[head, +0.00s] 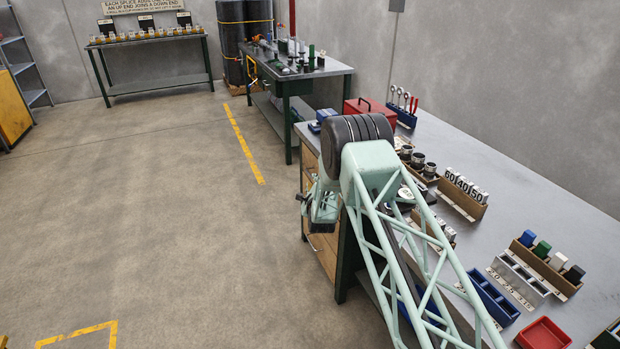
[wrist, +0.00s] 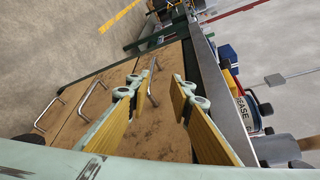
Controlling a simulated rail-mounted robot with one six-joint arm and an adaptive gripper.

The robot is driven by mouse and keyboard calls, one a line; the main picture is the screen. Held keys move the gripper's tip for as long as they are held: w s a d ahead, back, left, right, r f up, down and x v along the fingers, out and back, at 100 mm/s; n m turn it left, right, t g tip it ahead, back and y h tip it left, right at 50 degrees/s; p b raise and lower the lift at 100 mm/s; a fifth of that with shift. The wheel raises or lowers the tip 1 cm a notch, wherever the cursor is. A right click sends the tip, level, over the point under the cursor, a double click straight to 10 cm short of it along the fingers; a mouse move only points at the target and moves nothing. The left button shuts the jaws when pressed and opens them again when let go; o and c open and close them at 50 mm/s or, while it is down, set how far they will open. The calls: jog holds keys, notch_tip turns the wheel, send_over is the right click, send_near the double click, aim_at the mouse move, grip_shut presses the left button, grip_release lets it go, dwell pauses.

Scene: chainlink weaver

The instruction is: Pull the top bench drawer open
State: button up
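The bench drawers show in the wrist view as a row of wooden fronts with metal bar handles, turned on their side. The top drawer (wrist: 168,117) is the front nearest the bench top's edge, and it looks shut. Its handle (wrist: 154,76) lies between my fingertips as seen in the wrist view. My gripper (wrist: 158,84) is open, with one yellow-padded finger on each side of the handle; I cannot tell whether either finger touches it. In the head view my gripper (head: 318,208) hangs beside the bench's drawer side, and my arm hides most of the fronts.
Two lower handles (wrist: 95,97) show left of the top one in the wrist view. The bench top (head: 500,190) carries racks, bins and a red toolbox (head: 368,110). A green-legged table (head: 300,85) stands beyond. The floor (head: 170,210) left of the drawers is clear.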

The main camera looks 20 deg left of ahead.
aim_at(310, 175)
jog(key=shift+s+f, duration=0.2)
jog(key=shift+f, duration=0.95)
jog(key=shift+w+a, duration=0.1)
jog(key=shift+b+x, duration=1.55)
jog(key=shift+x, duration=5.2)
grip_shut()
